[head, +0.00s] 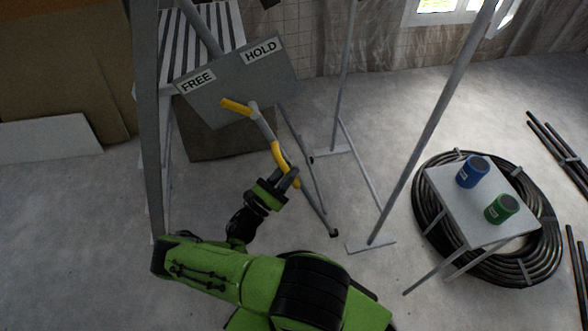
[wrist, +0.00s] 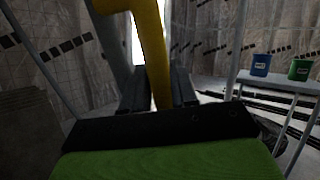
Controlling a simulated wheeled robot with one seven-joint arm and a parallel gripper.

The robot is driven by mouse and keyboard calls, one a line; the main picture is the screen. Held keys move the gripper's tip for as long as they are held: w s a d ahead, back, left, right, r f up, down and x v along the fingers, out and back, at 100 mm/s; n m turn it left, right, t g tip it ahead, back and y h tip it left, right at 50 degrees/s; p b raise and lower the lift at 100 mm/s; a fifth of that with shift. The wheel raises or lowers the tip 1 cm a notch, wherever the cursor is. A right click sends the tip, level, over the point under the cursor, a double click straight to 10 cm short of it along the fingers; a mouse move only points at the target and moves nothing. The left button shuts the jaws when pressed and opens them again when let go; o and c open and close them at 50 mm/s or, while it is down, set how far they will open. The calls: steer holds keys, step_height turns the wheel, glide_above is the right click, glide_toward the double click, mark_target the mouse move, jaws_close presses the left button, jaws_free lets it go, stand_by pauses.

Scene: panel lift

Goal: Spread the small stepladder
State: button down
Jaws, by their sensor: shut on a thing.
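I see nothing that is clearly a stepladder. My gripper (head: 287,178) is shut on a yellow-and-grey bent handle (head: 279,155), around its lower yellow part. The handle's upper yellow end points up and left, in front of a grey plate (head: 225,100) marked FREE and HOLD. In the wrist view the yellow part of the handle (wrist: 152,50) runs down between the dark fingers of my gripper (wrist: 158,88). The fingertips are partly hidden by the handle and the dark wrist body. What the handle's lower end joins is hard to tell.
Grey poles with floor feet (head: 371,245) stand around the handle. A striped slatted structure (head: 205,35) is behind the plate. At right, a small white stand (head: 480,222) holds a blue can (head: 472,171) and a green can (head: 502,208), by coiled black hose (head: 427,215).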

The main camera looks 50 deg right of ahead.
steer(key=shift+w+a+f, duration=0.2)
steer(key=shift+w+a, duration=0.05)
steer(key=shift+w, duration=0.1)
steer(key=c, duration=1)
jaws_free()
steer(key=shift+w+a, duration=0.15)
steer(key=shift+w, duration=0.05)
steer(key=shift+s, duration=0.1)
steer(key=v, duration=1.5)
steer(key=shift+a, duration=0.45)
